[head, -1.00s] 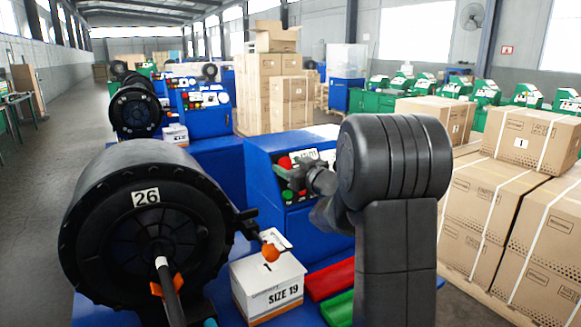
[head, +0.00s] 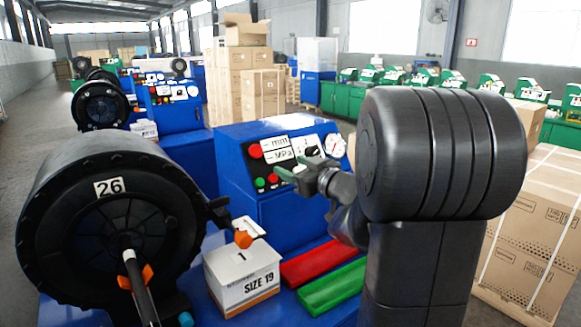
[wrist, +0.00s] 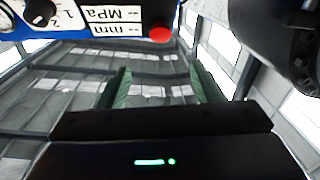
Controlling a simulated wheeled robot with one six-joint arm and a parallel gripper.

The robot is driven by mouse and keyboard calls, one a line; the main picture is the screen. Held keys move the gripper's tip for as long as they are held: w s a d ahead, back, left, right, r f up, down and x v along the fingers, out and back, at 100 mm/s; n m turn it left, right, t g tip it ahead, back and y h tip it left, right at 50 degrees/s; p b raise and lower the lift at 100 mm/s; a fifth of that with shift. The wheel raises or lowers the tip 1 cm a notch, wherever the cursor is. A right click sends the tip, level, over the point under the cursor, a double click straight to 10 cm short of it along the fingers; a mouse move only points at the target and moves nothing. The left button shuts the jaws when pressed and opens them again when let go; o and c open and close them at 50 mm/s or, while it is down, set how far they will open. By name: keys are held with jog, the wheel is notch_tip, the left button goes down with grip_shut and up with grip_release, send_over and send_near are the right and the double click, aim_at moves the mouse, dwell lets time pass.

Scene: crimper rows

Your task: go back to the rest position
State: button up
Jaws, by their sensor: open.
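My gripper (head: 287,172) is in front of the blue control cabinet (head: 228,170) in the head view, near the lower buttons of its panel. In the wrist view my gripper (wrist: 162,90) shows two greenish fingers set apart with nothing between them. The panel (wrist: 95,22) appears upside down there, with "mm" and "MPa" labels and a red button. The arm's dark links fill the right of the head view. Whether the fingers touch the panel cannot be told.
A large black crimper head (head: 110,235) marked 26 stands at left. A white SIZE 19 box (head: 240,275), a red tray (head: 306,262) and a green tray (head: 333,287) lie on the blue bench. Strapped cartons (head: 530,230) stand at right. Floor shows at far left.

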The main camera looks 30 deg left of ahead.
aim_at(259, 153)
jog(key=p+x, duration=0.2)
jog(key=x, duration=1.2)
jog(key=shift+r+p, duration=0.1)
jog(key=shift+p, duration=0.2)
jog(key=shift+w+a+f, duration=0.25)
jog(key=shift+a+f, duration=0.15)
jog(key=shift+d+r, duration=0.1)
